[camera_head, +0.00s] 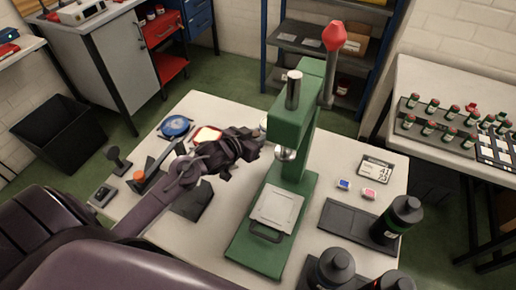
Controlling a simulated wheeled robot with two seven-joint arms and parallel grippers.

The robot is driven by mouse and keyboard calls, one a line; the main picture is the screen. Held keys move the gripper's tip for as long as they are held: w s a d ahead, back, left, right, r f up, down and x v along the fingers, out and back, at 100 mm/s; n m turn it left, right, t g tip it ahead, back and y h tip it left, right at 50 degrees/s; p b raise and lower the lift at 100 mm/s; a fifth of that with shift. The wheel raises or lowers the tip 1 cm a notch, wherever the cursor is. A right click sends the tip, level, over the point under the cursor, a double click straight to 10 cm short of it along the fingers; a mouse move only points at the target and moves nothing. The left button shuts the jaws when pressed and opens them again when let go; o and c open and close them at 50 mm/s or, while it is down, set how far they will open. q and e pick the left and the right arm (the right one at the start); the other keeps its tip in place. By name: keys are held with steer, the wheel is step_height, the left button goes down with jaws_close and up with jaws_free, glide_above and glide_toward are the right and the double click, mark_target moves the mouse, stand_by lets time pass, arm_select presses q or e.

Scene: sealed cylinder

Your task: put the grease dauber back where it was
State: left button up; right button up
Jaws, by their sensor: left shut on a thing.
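My left gripper (250,146) reaches in from the left over the table, just left of the green press (290,135). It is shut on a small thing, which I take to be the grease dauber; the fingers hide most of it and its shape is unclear. Under and behind the gripper lie a round blue tin (175,127) and a small red-rimmed dish (207,134) with a pale yellow middle. A dark block (192,202) stands below the forearm. I cannot tell which spot belongs to the dauber. My right gripper is out of view.
The press has a red-knobbed lever (335,38) and a pale plate (277,208). Dark bottles (402,214) stand at the front right near a black tray (345,220). A label card (376,168) and small blue and pink pieces lie to the right. An orange-tipped tool (139,175) lies left.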

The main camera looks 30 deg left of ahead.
arm_select(q)
steer(key=shift+f, duration=3)
steer(key=o, duration=1)
steer(key=shift+f, duration=0.15)
steer(key=shift+r, duration=0.25)
steer(key=shift+s+a, duration=0.1)
steer(key=shift+s, duration=0.35)
steer(key=v, duration=1.1)
steer(key=shift+r, duration=0.15)
